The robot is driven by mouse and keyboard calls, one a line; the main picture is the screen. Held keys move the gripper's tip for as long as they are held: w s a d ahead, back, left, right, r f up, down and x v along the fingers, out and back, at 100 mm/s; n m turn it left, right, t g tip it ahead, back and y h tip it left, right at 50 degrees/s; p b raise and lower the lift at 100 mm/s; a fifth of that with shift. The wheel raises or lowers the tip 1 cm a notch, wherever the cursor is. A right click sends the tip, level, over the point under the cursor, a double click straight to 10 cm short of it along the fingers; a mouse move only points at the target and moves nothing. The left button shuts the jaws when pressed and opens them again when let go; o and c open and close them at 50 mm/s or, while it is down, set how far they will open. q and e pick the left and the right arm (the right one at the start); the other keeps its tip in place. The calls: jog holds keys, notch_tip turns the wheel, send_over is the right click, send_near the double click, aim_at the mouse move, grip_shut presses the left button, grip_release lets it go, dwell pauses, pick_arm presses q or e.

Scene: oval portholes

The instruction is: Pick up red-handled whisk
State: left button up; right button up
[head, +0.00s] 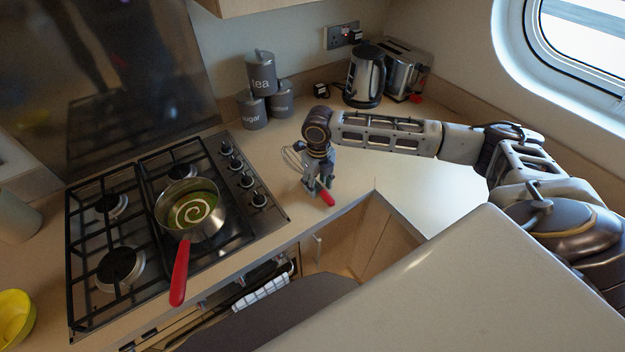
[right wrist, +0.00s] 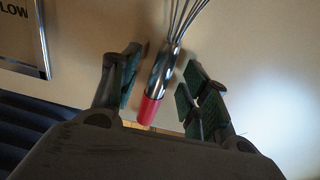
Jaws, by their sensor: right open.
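The whisk has a red-tipped handle (head: 325,194) and wire loops (head: 293,156). It lies on the counter to the right of the hob. In the right wrist view its metal and red handle (right wrist: 157,90) lies between the fingers, with the wires toward the top. My right gripper (head: 318,186) is over the whisk handle, pointing down. In the right wrist view the right gripper (right wrist: 160,85) is open, with green finger pads on both sides of the handle and gaps showing. In the head view the gripper partly hides the whisk. My left gripper is not in view.
A hob (head: 140,262) at left holds a pan (head: 207,226) of green soup, its red handle pointing forward. Grey canisters (head: 261,75), a kettle (head: 364,78) and a toaster (head: 404,68) stand behind. A yellow bowl (head: 14,315) is at far left. Counter right of the gripper is clear.

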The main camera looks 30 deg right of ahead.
dwell(0.4)
grip_shut()
jog(key=shift+r, duration=0.1)
notch_tip(320, 180, up, 10)
jog(key=shift+b, duration=0.3)
dwell(0.6)
dwell(0.3)
